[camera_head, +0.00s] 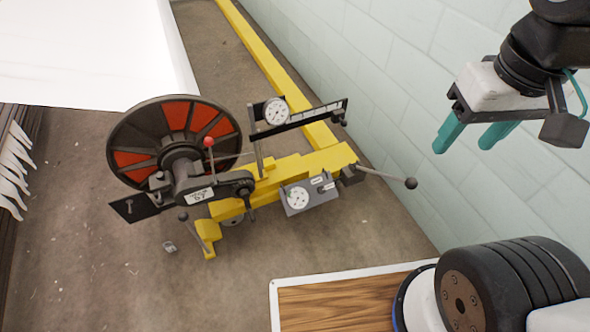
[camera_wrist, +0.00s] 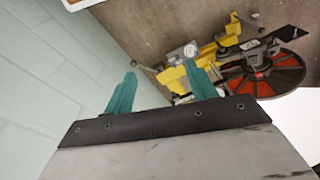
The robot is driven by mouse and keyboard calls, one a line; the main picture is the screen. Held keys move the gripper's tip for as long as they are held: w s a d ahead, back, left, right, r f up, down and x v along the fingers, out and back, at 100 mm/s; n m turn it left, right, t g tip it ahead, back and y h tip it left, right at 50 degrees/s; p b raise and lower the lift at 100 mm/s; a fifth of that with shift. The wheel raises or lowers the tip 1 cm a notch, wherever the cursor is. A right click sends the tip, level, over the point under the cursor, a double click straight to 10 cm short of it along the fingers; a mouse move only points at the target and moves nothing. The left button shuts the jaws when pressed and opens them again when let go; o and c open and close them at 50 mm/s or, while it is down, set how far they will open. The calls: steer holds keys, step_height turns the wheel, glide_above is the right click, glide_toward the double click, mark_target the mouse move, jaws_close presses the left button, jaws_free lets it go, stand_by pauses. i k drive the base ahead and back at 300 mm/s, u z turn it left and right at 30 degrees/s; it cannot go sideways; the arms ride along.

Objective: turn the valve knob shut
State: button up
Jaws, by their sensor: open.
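My gripper (camera_head: 464,143) is at the upper right of the head view, its two teal fingers spread apart and empty. It hangs near the pale wall, to the right of the yellow machine and apart from it. The fingers also show in the wrist view (camera_wrist: 160,74). A small grey box with a white dial (camera_head: 298,197) is mounted on the machine's front. It carries small dark parts and labels. I cannot tell for sure which part is the valve knob. In the wrist view a white dial (camera_wrist: 190,50) shows beyond the fingers.
The yellow machine (camera_head: 325,158) bears a black and red reel (camera_head: 130,158), a round gauge (camera_head: 276,111) on a black bar, and a ball-ended lever (camera_head: 410,183) sticking out right. A pale block wall (camera_head: 420,75) runs along the right. A wooden board (camera_head: 335,305) lies in front.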

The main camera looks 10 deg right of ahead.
mark_target(322, 190)
steer(key=k, duration=1.1)
steer(key=z, duration=0.25)
steer(key=i, duration=0.65)
steer(key=u, duration=0.25)
